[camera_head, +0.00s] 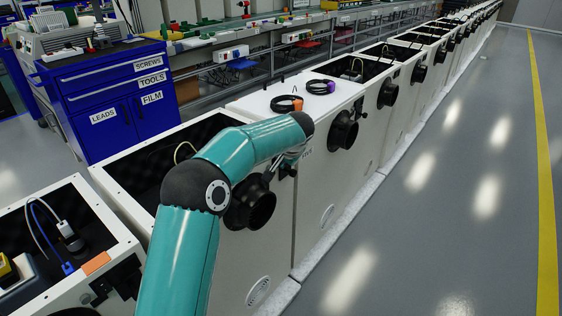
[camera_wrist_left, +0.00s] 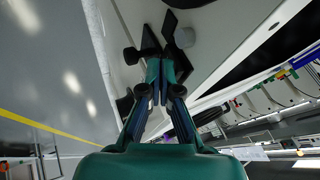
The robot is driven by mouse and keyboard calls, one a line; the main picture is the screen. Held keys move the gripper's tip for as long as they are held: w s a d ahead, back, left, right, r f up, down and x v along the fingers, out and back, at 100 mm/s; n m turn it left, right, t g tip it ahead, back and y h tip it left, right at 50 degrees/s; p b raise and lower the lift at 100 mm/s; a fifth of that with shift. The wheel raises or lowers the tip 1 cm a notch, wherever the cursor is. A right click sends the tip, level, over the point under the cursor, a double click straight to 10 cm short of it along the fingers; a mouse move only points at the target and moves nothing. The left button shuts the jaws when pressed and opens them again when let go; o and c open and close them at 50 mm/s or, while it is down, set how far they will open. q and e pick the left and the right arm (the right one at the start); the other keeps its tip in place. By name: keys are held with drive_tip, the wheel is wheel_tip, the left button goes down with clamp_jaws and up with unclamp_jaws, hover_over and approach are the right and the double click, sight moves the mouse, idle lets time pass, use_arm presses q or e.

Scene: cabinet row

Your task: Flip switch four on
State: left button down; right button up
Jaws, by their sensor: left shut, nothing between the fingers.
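My left gripper (camera_head: 287,168) is at the front of a light grey cabinet (camera_head: 275,235), partly hidden behind my teal arm in the head view. In the left wrist view the gripper's fingers (camera_wrist_left: 158,88) are closed together with nothing between them. Dark switch-like parts (camera_wrist_left: 170,25) stand on the pale panel just beyond the fingertips. I cannot tell whether the fingertips touch them. The number of this switch cannot be read in the wrist view; a small label beside the arm in the head view seems to read FIVE. My right gripper is not in view.
A large black round fitting (camera_head: 250,203) sticks out below the arm. Another (camera_head: 344,130) is on the neighbouring cabinet. Cables (camera_head: 287,103) lie on a cabinet top. A blue drawer cabinet (camera_head: 117,100) stands behind. The grey floor (camera_head: 420,210) to the right is clear.

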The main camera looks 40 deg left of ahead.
use_arm(q)
drive_tip(key=s+d+r+b, duration=0.1)
drive_tip(key=s+d+r, duration=0.3)
drive_tip(key=d, duration=0.6)
wheel_tip(320, 180, up, 2)
drive_tip(key=shift+r, duration=0.1)
idle(0.5)
